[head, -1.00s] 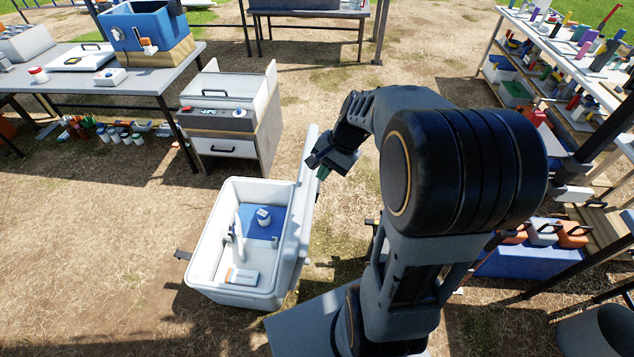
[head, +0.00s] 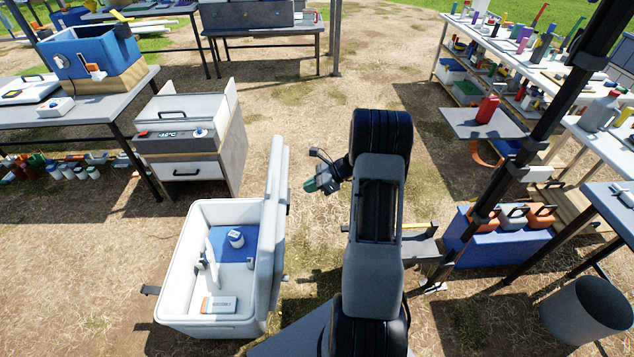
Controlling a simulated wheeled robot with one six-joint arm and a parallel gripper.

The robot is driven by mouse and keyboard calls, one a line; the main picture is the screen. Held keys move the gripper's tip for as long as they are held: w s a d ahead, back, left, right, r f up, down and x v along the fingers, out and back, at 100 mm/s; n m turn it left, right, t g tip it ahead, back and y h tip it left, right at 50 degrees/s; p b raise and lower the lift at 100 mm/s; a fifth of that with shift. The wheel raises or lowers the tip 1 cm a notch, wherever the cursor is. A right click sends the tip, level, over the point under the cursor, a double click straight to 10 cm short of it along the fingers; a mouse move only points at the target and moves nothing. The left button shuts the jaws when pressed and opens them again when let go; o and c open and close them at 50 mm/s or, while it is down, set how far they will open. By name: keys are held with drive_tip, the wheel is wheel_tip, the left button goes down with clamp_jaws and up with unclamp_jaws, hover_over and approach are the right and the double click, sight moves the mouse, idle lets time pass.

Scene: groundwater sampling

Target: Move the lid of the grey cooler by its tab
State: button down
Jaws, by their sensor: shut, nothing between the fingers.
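The grey cooler (head: 168,296) stands on the ground left of my arm, its inside in full view. Its lid (head: 272,230) stands upright, swung open along the cooler's right side. A small dark tab (head: 146,290) sticks out from the cooler's left wall. Inside lie a white bottle with a blue label, a white upright piece and a white-and-orange box. My gripper (head: 312,186) is to the right of the lid's upper part, apart from it. It is shut and empty; its fingertips are small and partly dark in the picture.
A grey cabinet (head: 190,160) with a drawer stands behind the cooler. A blue crate (head: 490,246) with several canisters and a grey bin (head: 588,308) are at the right. Tables stand at the back left and right. Bare ground lies open behind my gripper.

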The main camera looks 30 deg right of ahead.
sight(286, 198)
drive_tip(key=x, duration=0.5)
drive_tip(key=shift+s, duration=0.1)
drive_tip(key=shift+w+a+r, duration=0.25)
drive_tip(key=shift+w+a, duration=0.2)
drive_tip(key=shift+a, duration=0.35)
drive_tip(key=shift+w+a+r, duration=0.2)
drive_tip(key=shift+w+a, duration=0.25)
drive_tip(key=shift+a, duration=0.3)
